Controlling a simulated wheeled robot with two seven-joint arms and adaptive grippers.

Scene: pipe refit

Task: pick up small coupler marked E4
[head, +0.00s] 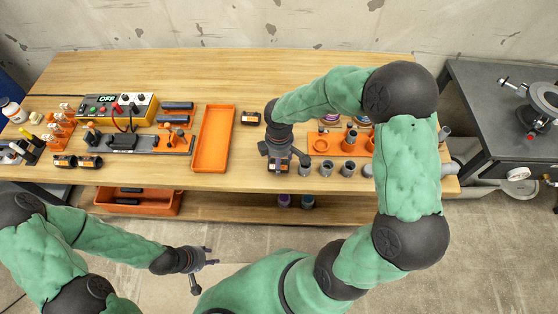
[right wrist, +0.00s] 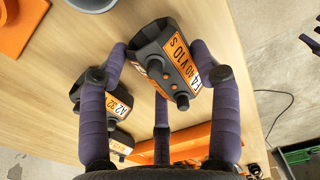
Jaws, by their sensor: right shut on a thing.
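The small coupler (right wrist: 168,60) is a dark block with an orange label and round knobs. Its label reads partly "40 V10", and the end that seems to read E4 is partly covered by a finger. My right gripper (right wrist: 160,78) is shut on it, with the fingers around its sides. In the head view the right gripper (head: 279,153) is over the table's front part, and the coupler (head: 279,168) shows just below it. My left gripper (head: 208,256) is open and empty in front of the table, over the floor.
Another dark coupler, labelled A2 (right wrist: 112,102), lies close by in the wrist view. An orange tray (head: 213,140) is left of the right gripper. Grey cups (head: 326,169) and an orange holder (head: 320,143) stand to its right. The table's back middle is clear.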

